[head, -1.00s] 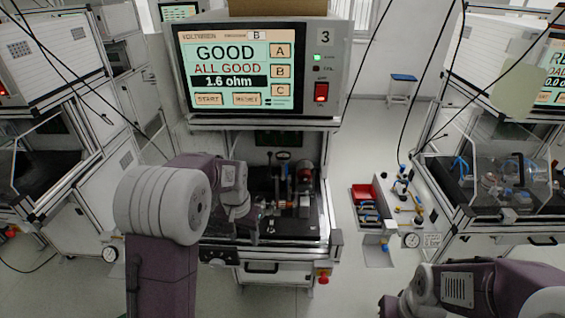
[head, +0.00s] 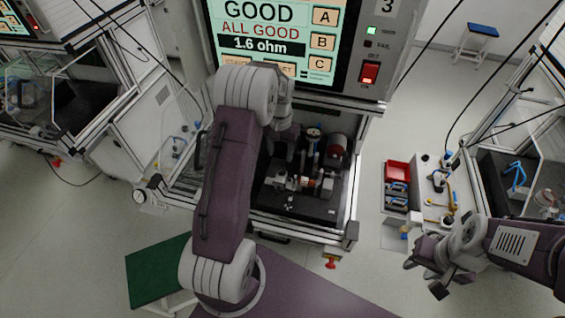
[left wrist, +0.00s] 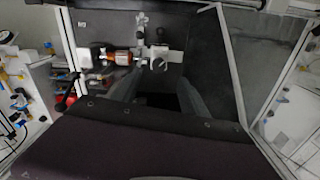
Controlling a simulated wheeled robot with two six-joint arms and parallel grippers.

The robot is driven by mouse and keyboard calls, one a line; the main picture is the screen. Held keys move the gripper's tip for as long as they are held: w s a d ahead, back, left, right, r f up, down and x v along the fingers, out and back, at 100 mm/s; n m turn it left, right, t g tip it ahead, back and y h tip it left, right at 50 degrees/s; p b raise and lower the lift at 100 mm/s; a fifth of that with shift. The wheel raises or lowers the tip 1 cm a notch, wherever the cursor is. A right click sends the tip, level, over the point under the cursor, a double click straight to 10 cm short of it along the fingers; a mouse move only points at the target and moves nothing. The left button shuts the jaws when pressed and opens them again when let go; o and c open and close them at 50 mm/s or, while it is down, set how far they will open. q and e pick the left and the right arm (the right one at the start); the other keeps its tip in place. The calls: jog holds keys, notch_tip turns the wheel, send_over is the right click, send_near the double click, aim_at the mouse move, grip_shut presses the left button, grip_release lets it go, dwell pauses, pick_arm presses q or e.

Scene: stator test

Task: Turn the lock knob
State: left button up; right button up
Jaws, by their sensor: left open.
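The test fixture (head: 300,183) sits on a black plate inside the station, under the screen that reads GOOD. In the left wrist view, a copper-coloured stator (left wrist: 121,58) lies in the fixture beside a pale metal clamp block (left wrist: 158,62). I cannot tell for sure which small part is the lock knob. My left gripper (left wrist: 157,82) is open, its two fingers apart just short of the block with nothing between them. In the head view my left arm hides most of that gripper. My right gripper (head: 425,278) is open and empty, outside the station to the right.
The tester (head: 383,50) with its lit red switch stands above the fixture. A red bin (head: 397,171) and a pale board with fittings (head: 437,185) are to the right. The station's frame edges surround my left arm. A green-topped stool (head: 158,270) stands at lower left.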

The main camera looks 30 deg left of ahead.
pick_arm(q)
jog(key=p, duration=0.2)
send_over(282, 170)
notch_tip(282, 170, down, 5)
jog(key=shift+w+f, duration=0.1)
jog(key=shift+w, duration=0.05)
jog(key=f, duration=0.4)
jog(key=shift+s+a, duration=0.1)
jog(key=shift+s, duration=0.1)
jog(key=shift+w+f, duration=0.15)
pick_arm(e)
jog(key=shift+w+r, duration=0.2)
jog(key=shift+r, duration=0.35)
jog(key=shift+w+r, duration=0.2)
jog(key=shift+r, duration=0.35)
pick_arm(q)
grip_shut()
